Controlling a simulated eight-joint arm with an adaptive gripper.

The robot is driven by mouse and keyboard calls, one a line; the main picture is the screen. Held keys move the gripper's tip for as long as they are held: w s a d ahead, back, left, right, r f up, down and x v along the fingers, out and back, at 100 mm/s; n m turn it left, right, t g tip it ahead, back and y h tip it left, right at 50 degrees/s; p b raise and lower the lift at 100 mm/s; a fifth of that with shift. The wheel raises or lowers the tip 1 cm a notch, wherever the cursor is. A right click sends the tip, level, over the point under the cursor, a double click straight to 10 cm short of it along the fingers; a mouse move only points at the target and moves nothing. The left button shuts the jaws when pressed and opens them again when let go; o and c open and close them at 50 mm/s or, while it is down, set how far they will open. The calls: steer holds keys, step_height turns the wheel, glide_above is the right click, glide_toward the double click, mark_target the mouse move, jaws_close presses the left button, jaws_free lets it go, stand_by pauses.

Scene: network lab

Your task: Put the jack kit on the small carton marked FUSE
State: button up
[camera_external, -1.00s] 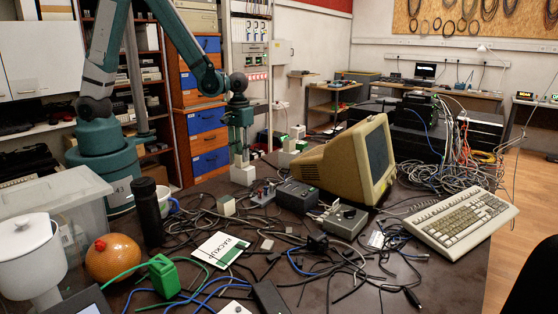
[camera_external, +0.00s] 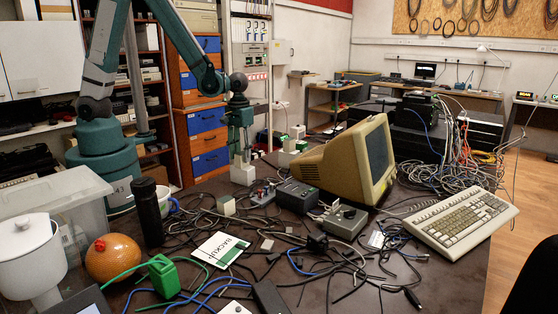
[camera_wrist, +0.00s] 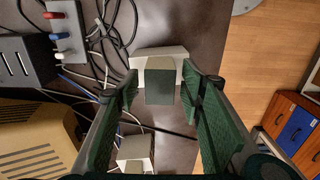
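In the wrist view a grey-green box (camera_wrist: 160,82), seemingly the jack kit, stands on or just over a white carton (camera_wrist: 172,54); the exact contact is hidden. My gripper (camera_wrist: 160,88) has one finger on each side of the box, with a narrow gap showing at both sides, so it looks open around it. In the external view my gripper (camera_external: 240,157) points straight down just above the white carton (camera_external: 243,175), near the back edge of the table. The small box is hard to make out there. No FUSE marking can be read.
The beige monitor (camera_external: 340,163), a dark grey box (camera_external: 297,195) and a small socket block (camera_external: 262,192) are to the right. Loose cables cover much of the table.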

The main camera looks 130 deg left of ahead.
mark_target(241, 153)
step_height(241, 153, up, 12)
steer(key=p, duration=0.1)
stand_by(0.7)
stand_by(0.8)
steer(key=w+d+r+m+t, duration=0.1)
steer(key=d+r+m, duration=0.25)
steer(key=d, duration=0.35)
steer(key=w+d+r+m+t+y, duration=0.1)
steer(key=w+d+r+m, duration=0.1)
steer(key=d+r, duration=0.35)
steer(key=w+d+r+m+t, duration=0.1)
steer(key=d+r+m, duration=0.15)
steer(key=d, duration=0.55)
steer(key=s+d+r+m+t, duration=0.1)
steer(key=s+d+m, duration=0.1)
steer(key=d, duration=0.4)
steer(key=s+d+r+m+t, duration=0.1)
steer(key=s+d+r+m, duration=0.1)
steer(key=d+m, duration=0.2)
steer(key=s+d+r+m+t+h, duration=0.1)
steer(key=d+m, duration=0.3)
steer(key=d, duration=0.6)
steer(key=shift+s+d+r+t, duration=0.15)
steer(key=shift+s+r+t, duration=0.45)
steer(key=shift+r, duration=0.1)
